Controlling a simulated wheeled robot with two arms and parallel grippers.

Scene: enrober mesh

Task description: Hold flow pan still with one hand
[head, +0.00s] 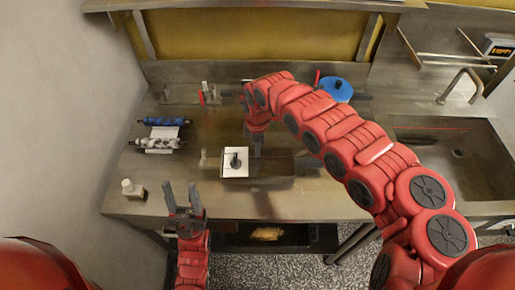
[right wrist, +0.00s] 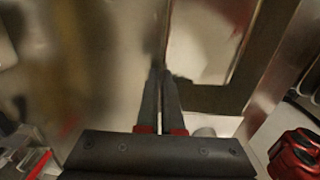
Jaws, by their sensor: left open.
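The flow pan (head: 281,166) is a shallow metal pan on the steel bench, at the middle of the head view. Its bright interior and dark rim also show in the right wrist view (right wrist: 207,98). My right gripper (head: 257,152) points down at the pan's back edge. In the right wrist view its fingers (right wrist: 158,75) are close together with the pan's edge at their tips; the contact itself is partly hidden. My left gripper (head: 184,200) is open and empty, its fingers upright at the bench's front edge, left of the pan.
A white square with a dark knob (head: 235,169) lies at the pan's left. Blue and grey rollers (head: 163,122) and a small white bottle (head: 131,189) stand on the left. A blue round object (head: 335,89) is behind my right arm. A sink (head: 455,155) is on the right.

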